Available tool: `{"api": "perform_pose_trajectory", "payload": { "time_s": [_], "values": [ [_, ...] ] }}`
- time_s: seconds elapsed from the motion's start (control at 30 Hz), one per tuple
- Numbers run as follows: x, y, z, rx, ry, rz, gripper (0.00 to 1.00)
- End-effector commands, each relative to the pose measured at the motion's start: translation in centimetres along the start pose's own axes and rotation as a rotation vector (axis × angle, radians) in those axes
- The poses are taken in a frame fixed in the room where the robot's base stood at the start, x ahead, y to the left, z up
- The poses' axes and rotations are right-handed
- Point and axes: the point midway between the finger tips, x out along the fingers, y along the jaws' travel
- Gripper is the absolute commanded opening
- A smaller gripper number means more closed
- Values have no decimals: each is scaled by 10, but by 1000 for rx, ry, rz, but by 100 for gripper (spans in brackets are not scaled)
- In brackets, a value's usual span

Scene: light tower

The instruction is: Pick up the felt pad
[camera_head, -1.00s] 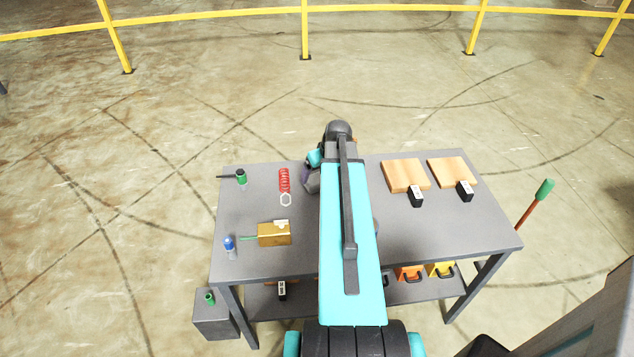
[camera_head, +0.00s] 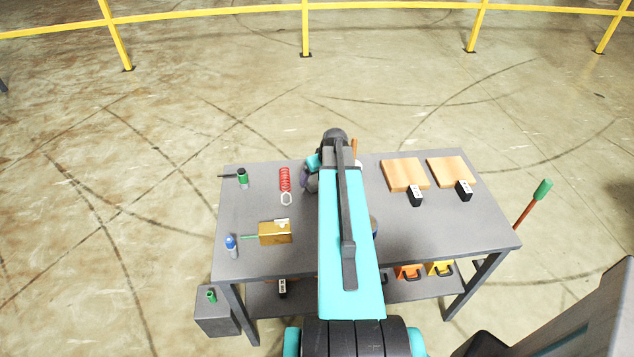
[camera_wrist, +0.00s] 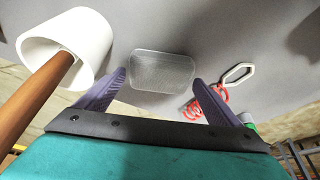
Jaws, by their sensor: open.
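In the wrist view a flat, pale grey, rounded rectangular piece (camera_wrist: 161,72), which appears to be the felt pad, lies on the grey table top. My gripper (camera_wrist: 160,77) is open, with its two purple fingers apart on either side of the pad's near part. Nothing is held between them. I cannot tell how high the fingertips are above the table. In the head view my own arm hides the pad and most of the gripper; only a bit of the gripper (camera_head: 308,180) shows left of the arm.
A white cup (camera_wrist: 66,45) with a brown stick (camera_wrist: 36,100) stands close left of the gripper in the wrist view. A red spring (camera_wrist: 208,103) and pale hexagonal ring (camera_wrist: 238,73) lie to the right. Wooden boards (camera_head: 404,174) and a yellow block (camera_head: 274,234) are farther off.

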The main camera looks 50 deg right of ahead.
Motion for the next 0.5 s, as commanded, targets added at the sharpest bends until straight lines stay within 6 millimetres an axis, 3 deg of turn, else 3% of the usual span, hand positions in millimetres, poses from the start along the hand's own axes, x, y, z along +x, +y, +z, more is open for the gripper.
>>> {"api": "perform_pose_trajectory", "payload": {
  "time_s": [0.1,0.3,0.5],
  "values": [
    [0,0,0,0,0,0,86],
    [0,0,0,1,0,0,56],
    [0,0,0,1,0,0,52]
  ]
}}
